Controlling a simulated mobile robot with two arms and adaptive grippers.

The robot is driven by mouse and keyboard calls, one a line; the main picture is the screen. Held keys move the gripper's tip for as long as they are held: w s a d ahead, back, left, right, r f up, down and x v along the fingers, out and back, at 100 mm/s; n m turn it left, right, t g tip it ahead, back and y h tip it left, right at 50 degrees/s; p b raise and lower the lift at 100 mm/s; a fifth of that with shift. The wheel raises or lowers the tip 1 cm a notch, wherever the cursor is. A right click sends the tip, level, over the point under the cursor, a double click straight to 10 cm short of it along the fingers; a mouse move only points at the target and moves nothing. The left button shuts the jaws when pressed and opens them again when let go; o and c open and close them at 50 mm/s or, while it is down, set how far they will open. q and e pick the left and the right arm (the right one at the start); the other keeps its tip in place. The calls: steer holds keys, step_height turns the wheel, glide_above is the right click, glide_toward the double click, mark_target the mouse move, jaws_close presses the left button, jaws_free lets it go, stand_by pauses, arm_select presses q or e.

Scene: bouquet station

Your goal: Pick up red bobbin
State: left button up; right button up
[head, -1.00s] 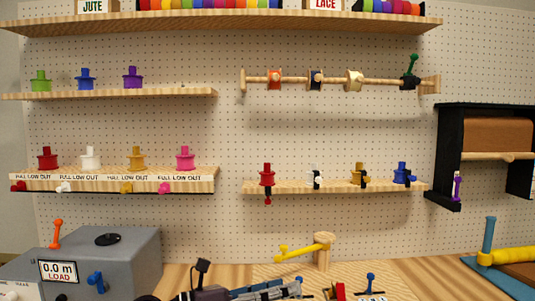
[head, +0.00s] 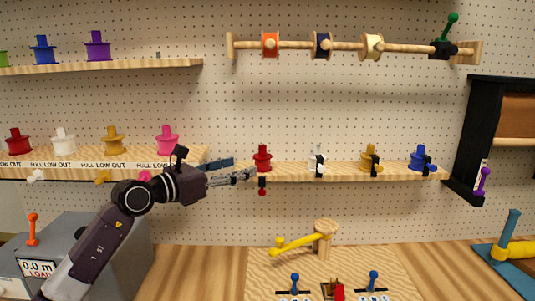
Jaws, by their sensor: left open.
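A red bobbin (head: 262,160) stands upright on the lower right shelf (head: 340,171), at its left end. A black clip with a red knob hangs below it at the shelf edge. My left gripper (head: 243,169) is open and empty, just left of this bobbin, with its fingers pointing right toward it. A small gap seems to show between fingertips and bobbin. Another dark red bobbin (head: 18,143) stands on the lower left shelf (head: 60,171), far from the gripper. My right gripper is out of view.
White (head: 317,157), gold (head: 369,157) and blue (head: 420,157) bobbins stand right of the red one. A peg rail with spools (head: 350,46) runs above. A yellow-handled wooden crank (head: 322,238) stands on the bench below. A grey load box (head: 100,245) is at lower left.

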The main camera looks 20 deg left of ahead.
mark_target(255, 161)
arm_select(q)
steer(key=shift+w+d+r, duration=0.15)
steer(key=shift+w+r, duration=0.2)
steer(key=p+x, duration=0.3)
steer(key=x, duration=0.3)
steer(key=shift+d+f+p, duration=0.15)
steer(key=shift+d+p, duration=0.15)
steer(key=shift+p, duration=0.05)
steer(key=shift+w+d+f, duration=0.15)
steer(key=shift+w, duration=0.15)
steer(key=shift+c, duration=0.4)
steer(key=c, duration=1.1)
